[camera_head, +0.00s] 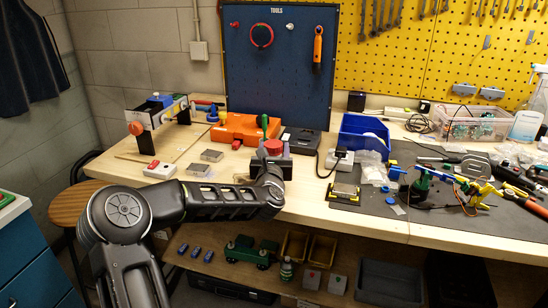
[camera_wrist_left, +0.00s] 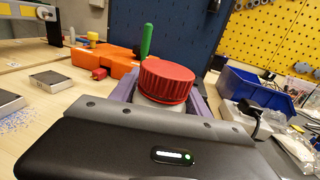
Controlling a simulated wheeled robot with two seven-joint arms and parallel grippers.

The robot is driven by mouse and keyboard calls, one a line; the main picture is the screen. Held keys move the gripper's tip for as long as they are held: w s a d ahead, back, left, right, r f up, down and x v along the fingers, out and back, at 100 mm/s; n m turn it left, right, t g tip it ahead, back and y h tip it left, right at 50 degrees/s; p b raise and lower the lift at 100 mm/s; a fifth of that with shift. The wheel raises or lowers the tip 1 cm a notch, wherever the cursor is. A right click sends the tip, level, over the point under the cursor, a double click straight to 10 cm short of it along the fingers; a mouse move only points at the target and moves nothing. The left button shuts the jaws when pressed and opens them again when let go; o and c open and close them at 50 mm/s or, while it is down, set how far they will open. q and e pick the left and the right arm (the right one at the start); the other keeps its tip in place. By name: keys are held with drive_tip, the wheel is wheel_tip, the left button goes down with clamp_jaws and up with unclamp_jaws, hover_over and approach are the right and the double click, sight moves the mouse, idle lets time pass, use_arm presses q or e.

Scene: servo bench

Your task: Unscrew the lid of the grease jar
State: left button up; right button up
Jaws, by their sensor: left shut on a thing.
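The grease jar's red ribbed lid (camera_head: 273,147) is at the front of the bench, between the fingers of my left gripper (camera_head: 273,156). In the left wrist view the lid (camera_wrist_left: 166,80) is upright, with a sliver of the pale jar (camera_wrist_left: 158,101) under it. The left gripper's fingers (camera_wrist_left: 166,92) flank the lid and are shut on it. Most of the jar body is hidden behind my gripper. I cannot tell whether the lid has turned. My right gripper is in neither view.
An orange case (camera_head: 240,128) and a dark box (camera_head: 300,141) stand behind the jar. A blue bin (camera_head: 352,124) is to the right, near a dark mat (camera_head: 400,200) with tools and cables. Small metal blocks (camera_head: 199,169) lie to the left. The blue tool board (camera_head: 280,80) rises behind.

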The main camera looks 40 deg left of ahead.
use_arm(q)
wheel_tip(320, 180, up, 8)
idle(0.6)
drive_tip(key=o, duration=1.1)
clamp_jaws()
